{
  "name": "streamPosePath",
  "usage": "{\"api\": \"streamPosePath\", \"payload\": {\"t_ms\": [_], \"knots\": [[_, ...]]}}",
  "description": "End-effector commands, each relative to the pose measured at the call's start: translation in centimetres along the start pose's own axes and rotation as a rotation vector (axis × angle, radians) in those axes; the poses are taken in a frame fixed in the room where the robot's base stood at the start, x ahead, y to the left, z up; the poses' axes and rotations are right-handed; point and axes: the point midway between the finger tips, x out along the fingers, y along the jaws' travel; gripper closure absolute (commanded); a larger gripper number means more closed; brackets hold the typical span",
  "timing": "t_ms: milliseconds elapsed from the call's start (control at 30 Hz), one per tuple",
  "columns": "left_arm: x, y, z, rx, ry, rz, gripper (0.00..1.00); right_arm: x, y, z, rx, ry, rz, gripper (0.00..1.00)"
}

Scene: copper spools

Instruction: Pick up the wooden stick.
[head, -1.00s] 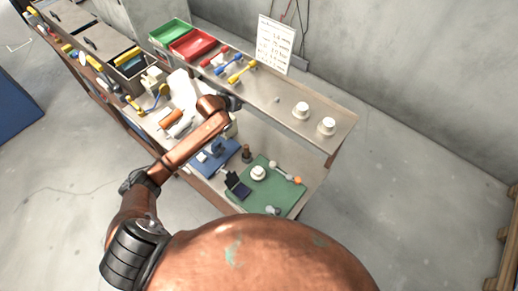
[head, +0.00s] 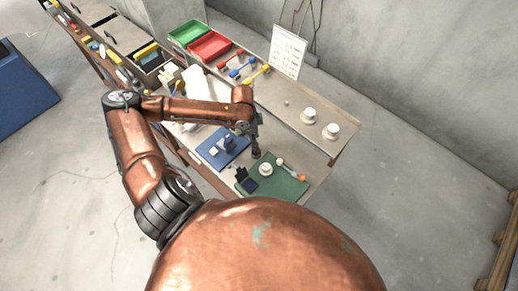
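I cannot pick out a wooden stick for certain in the head view. A thin light rod with an orange end (head: 302,178) lies on the green mat (head: 288,190); its material is too small to tell. My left arm comes in from the left, and my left gripper (head: 255,147) points down just behind the green mat, right of the blue mat (head: 213,158). It is over the spot of a small dark brown upright object, which it largely hides. Its fingers are too small and dark to show whether they are open. My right gripper is not in view.
A white round piece (head: 265,169) and a dark blue block (head: 250,184) are on the green mat. The raised shelf behind holds a green bin (head: 187,33), a red bin (head: 211,46), coloured tools and two white cups (head: 331,131). My forearm covers part of the bench.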

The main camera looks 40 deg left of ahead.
Motion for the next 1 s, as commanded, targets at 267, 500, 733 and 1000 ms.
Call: {"api": "streamPosePath", "payload": {"t_ms": [267, 500, 733, 1000], "knots": [[2.3, 0.0, 0.1, 0.008, -0.002, -0.001, 0.64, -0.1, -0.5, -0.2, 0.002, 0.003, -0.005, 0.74], [4.9, 0.0, 0.9, 0.004, -0.003, 0.002, 0.64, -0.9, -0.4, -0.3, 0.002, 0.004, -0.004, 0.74], [7.3, -0.1, 0.9, 0.007, -0.001, -0.001, 0.64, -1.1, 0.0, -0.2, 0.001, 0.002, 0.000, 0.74], [7.5, -0.1, 0.9, 0.007, -0.002, -0.002, 0.66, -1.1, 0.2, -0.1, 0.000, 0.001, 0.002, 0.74]]}}
